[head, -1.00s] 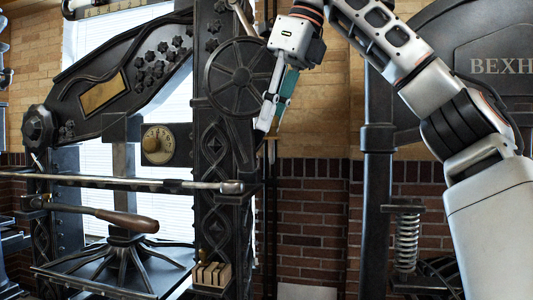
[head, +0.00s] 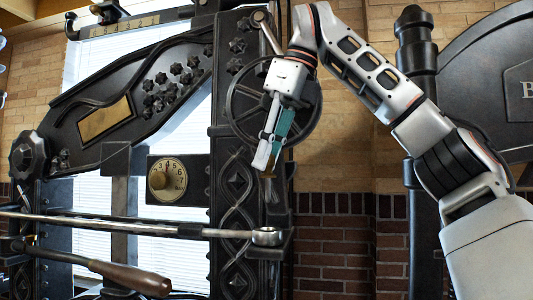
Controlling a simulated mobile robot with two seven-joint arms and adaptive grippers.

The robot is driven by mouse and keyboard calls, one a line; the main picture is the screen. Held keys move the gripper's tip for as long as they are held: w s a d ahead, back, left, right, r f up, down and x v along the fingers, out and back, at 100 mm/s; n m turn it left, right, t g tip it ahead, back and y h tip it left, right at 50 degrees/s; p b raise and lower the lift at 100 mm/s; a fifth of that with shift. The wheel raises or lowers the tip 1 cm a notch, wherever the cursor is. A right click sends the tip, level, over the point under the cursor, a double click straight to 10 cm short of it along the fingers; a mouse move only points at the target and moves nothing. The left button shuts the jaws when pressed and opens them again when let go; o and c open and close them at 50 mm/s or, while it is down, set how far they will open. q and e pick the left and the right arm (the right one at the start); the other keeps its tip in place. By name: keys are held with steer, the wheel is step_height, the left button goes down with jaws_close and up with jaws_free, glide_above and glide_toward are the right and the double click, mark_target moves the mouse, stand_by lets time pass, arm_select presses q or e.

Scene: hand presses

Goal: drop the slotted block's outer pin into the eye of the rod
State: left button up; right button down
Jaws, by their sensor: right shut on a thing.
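The steel rod (head: 150,228) lies across the press at lower left. Its ring-shaped eye (head: 267,236) is at its right end, in front of the dark press column. My right gripper (head: 265,165) points down above the eye, apart from it, with its fingers shut. The slotted block is out of view. My left gripper is not in view.
A wooden-handled lever (head: 130,278) lies below the rod. A numbered dial (head: 167,178) and a spoked wheel (head: 300,105) are on the press. Brick wall (head: 335,235) is to the right of the column.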

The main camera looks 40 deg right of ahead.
mark_target(268, 180)
steer(key=shift+f, duration=0.7)
steer(key=shift+w+f, duration=0.1)
steer(key=shift+f, duration=1.2)
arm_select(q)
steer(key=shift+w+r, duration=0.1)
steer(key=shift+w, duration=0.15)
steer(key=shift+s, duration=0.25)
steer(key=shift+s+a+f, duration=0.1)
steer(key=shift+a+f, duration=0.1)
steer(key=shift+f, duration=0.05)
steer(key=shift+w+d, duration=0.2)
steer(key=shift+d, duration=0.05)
arm_select(e)
steer(key=shift+f, duration=0.4)
